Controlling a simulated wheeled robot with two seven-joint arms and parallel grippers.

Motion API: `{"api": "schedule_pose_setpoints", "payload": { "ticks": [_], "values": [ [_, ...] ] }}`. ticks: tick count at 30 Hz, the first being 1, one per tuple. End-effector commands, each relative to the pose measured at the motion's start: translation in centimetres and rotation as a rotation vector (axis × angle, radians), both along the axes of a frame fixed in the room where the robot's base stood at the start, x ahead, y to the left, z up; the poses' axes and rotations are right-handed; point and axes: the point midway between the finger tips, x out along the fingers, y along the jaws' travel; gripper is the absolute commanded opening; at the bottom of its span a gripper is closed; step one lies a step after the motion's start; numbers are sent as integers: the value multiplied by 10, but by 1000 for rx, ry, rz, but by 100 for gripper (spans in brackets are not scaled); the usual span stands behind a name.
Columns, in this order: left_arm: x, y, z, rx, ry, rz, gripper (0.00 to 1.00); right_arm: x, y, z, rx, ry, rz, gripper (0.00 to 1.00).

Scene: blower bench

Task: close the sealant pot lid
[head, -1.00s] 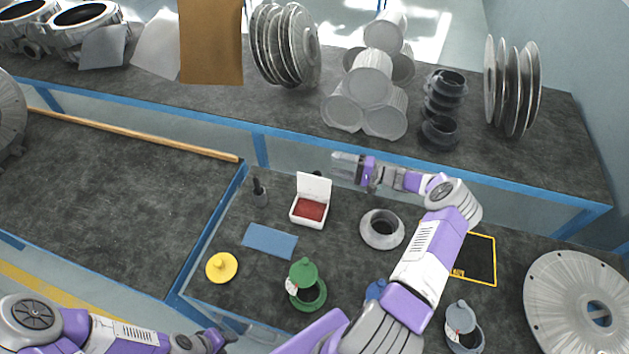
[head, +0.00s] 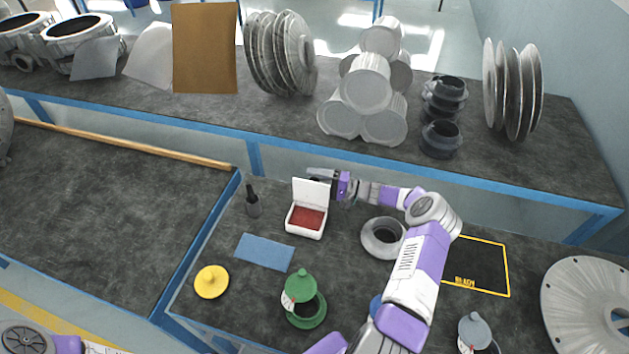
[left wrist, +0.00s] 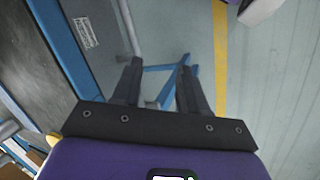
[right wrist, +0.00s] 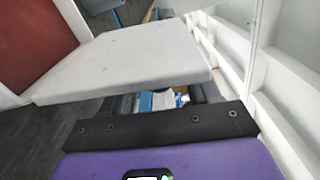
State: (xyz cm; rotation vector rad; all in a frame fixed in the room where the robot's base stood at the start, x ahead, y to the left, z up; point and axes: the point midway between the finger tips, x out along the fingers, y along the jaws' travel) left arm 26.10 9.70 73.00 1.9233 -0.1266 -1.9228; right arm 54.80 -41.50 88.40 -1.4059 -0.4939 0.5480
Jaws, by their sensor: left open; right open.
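A white hinged box (head: 304,222) with a red filling (head: 308,218) stands on the bench. Its white lid (head: 311,192) is open and stands up at the back. In the right wrist view the lid (right wrist: 125,60) is large and close, covering part of my fingers. My right gripper (head: 318,174) is open, just behind the lid's top edge; touching or not, I cannot tell. A green pot (head: 306,310) has its knobbed lid raised, as does a grey pot (head: 475,335). Which vessel is the sealant pot is not labelled legibly. My left gripper (left wrist: 158,85) is open and empty over the floor.
A blue cloth (head: 264,251), a yellow knobbed disc (head: 212,282), a dark bottle (head: 253,203) and a grey ring (head: 383,238) lie around the box. A yellow-bordered black area (head: 480,267) is at the right. A raised rear bench (head: 285,118) holds discs and cylinders.

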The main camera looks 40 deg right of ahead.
Motion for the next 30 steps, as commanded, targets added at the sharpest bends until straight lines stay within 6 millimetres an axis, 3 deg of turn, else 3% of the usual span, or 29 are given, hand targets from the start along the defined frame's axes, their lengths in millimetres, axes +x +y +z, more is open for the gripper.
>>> {"api": "schedule_pose_setpoints", "payload": {
  "ticks": [10,22,30],
  "values": [
    [0,0,0,0,0,0,43,5,4,0,0,0,-1,60],
    [0,0,0,0,0,0,43,5,4,0,0,0,-1,1],
    [0,0,0,0,0,0,43,4,4,0,-5,-4,-1,0]
  ]
}}
